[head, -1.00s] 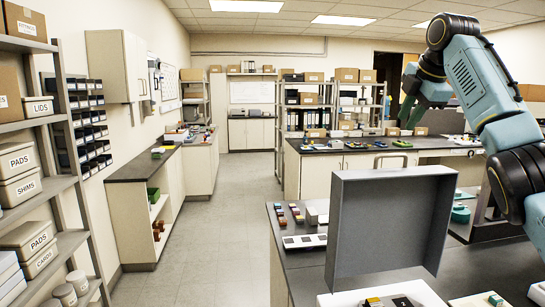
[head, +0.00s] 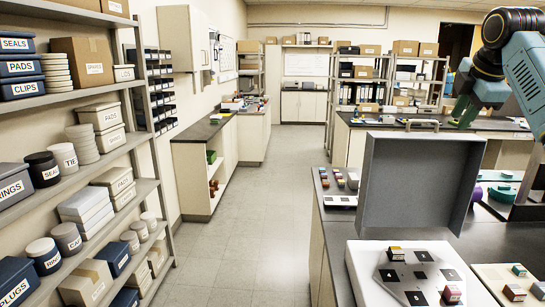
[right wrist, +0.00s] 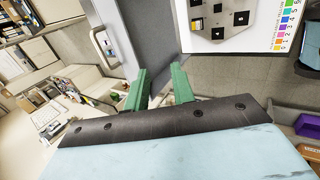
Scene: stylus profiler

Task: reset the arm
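My right arm comes in at the upper right of the head view. Its gripper (head: 466,112) has green fingers and hangs in the air above and behind the raised grey panel (head: 412,180). In the right wrist view the two green fingers (right wrist: 160,88) stand apart with nothing between them. A white device (head: 375,285) with a grey plate (head: 420,275) bearing black squares and small coloured blocks sits in front of the panel; it also shows in the right wrist view (right wrist: 250,28). My left gripper is not in view. I cannot make out a separate profiler arm.
A dark bench (head: 490,240) holds the device, small blocks (head: 338,178) left of the panel, and a white tray (head: 515,285) at right. Shelves (head: 85,100) with labelled boxes fill the left side. The grey floor aisle (head: 260,220) is clear.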

